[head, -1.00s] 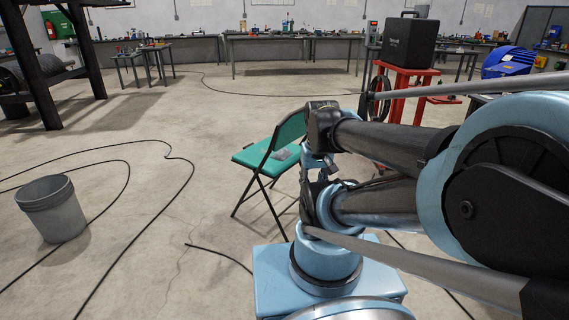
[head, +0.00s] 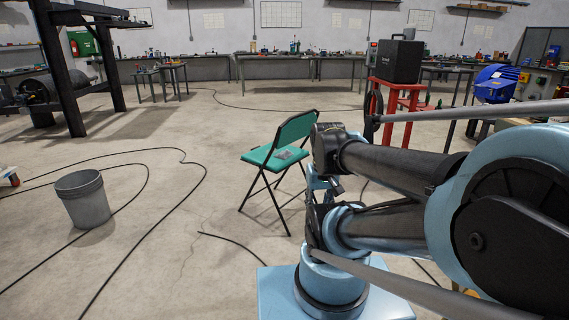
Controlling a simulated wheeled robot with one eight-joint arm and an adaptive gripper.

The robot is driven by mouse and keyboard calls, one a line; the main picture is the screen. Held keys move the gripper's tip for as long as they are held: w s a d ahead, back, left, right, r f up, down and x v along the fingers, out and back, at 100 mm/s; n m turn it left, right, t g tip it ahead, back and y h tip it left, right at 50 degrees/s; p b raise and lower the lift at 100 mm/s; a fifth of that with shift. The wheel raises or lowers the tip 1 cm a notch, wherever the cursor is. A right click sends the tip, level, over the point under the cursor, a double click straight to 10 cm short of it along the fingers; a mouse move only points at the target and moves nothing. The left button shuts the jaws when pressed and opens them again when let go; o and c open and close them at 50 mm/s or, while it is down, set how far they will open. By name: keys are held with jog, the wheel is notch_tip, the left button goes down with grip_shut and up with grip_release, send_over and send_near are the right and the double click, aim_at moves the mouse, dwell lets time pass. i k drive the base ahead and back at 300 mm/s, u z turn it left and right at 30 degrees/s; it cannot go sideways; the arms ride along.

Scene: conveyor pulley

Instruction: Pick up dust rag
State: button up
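A small grey flat item (head: 285,154), which looks like a rag, lies on the seat of a green folding chair (head: 257,156). The chair stands in mid-floor, just left of my folded arm. The item is too small to make out its folds. My arm's dark links and blue joints fill the right side of the view. My gripper's fingers cannot be made out in this view.
A grey bucket (head: 84,203) stands on the floor at left. Black cables (head: 140,226) cross the floor. A red stand (head: 391,103) carries a black case (head: 396,60) behind my arm. Workbenches (head: 290,59) line the back wall. Floor left of the chair is mostly open.

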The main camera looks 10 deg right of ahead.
aim_at(283, 155)
jog(key=k, duration=0.25)
jog(key=u, duration=1.1)
jog(key=i, duration=3.15)
jog(key=z, duration=2.3)
